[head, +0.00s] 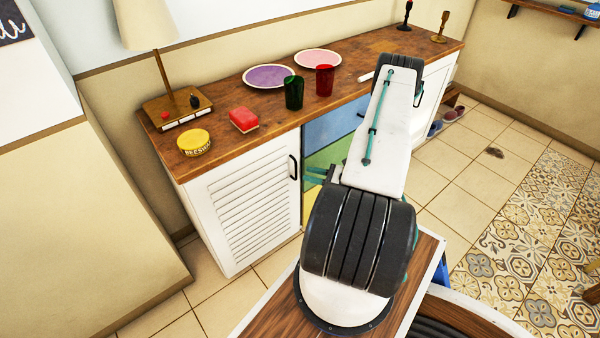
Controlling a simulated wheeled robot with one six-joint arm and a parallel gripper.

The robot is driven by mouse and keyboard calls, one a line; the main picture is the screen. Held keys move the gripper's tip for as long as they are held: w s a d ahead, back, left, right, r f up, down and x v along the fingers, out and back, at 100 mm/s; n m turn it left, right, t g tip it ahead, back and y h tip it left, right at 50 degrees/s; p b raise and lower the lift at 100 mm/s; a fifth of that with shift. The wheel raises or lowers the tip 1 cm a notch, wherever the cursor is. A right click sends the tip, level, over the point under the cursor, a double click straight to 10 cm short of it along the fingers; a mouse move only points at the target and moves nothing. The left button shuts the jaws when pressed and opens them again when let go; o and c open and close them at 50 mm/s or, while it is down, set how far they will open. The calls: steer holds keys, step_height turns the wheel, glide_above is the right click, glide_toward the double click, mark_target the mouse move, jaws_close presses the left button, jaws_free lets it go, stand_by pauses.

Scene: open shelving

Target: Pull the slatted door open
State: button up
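The white slatted door (243,207) is on the left part of the wooden-topped cabinet and looks shut, flush with the front. Its black upright handle (293,168) is near the door's upper right edge. My gripper (314,176) shows in part just right of the handle, beside my arm. Its two thin teal fingers look apart, with nothing seen between them. They point left toward the handle and look apart from it. My arm hides the rest of the gripper.
Blue, green and yellow drawers (330,128) sit right of the door, partly behind my arm. The wooden top (222,120) holds a lamp, a red sponge, a yellow tin, plates and cups. Tiled floor (278,263) before the door is clear.

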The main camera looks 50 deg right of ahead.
steer(key=shift+x, duration=2.35)
jaws_close()
steer(key=shift+s, duration=0.1)
